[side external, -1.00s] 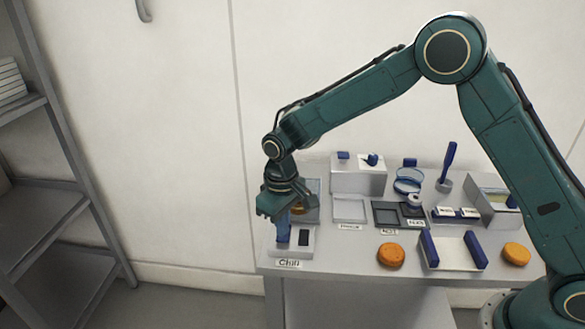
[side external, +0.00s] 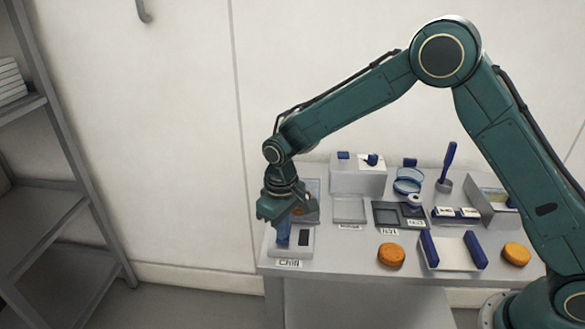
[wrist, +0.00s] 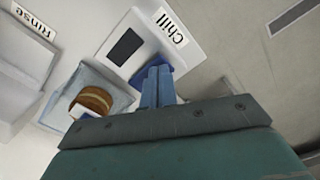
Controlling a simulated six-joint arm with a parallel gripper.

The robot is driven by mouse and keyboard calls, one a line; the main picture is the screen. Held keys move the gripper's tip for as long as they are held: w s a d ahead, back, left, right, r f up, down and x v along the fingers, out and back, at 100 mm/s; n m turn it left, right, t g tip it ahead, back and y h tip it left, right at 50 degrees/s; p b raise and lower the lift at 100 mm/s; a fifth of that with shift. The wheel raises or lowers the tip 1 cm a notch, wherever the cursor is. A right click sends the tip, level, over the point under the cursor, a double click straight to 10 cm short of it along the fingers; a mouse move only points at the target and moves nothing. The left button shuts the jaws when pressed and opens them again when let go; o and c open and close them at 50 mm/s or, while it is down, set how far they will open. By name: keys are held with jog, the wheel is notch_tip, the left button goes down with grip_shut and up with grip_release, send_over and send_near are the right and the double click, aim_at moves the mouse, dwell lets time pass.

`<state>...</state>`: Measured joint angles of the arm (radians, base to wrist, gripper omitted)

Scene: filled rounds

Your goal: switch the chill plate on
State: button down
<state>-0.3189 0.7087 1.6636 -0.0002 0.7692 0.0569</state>
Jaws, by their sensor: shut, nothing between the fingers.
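The white switch box labelled Chill (side external: 305,247) stands at the table's front left corner, with a dark window on top. It also shows in the wrist view (wrist: 168,55), where a blue part (wrist: 140,78) of it is partly hidden by my fingers. My gripper (side external: 283,242) is shut and empty, pointing down over the blue part; in the wrist view its fingertips (wrist: 158,70) overlap it. I cannot tell whether they touch. Behind the box is the plate (side external: 313,187), partly hidden by my gripper. A layered brown round (wrist: 95,100) sits there in the wrist view.
Right of the box are a pale tray (side external: 349,210) and a dark tray (side external: 384,215). Two orange rounds, one at the front middle (side external: 391,254) and one at right (side external: 516,252), flank a blue-sided holder (side external: 452,256). A grey shelf (side external: 60,215) stands at left.

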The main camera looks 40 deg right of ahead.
jog(key=shift+f, duration=0.15)
dwell(0.3)
jog(key=shift+r, duration=3.5)
jog(key=s+d+r+m+t, duration=0.1)
jog(key=s+d+r, duration=0.45)
jog(key=r, duration=0.25)
jog(key=s+d+r+t, duration=0.2)
jog(key=s+d+r, duration=0.3)
jog(key=s+r, duration=0.2)
jog(key=s+d+r+m+t, duration=0.1)
jog(key=s+d, duration=0.4)
jog(key=s, duration=1.2)
jog(key=shift+r+m+t, duration=0.15)
jog(key=shift+m+t, duration=0.35)
jog(key=shift+t, duration=0.3)
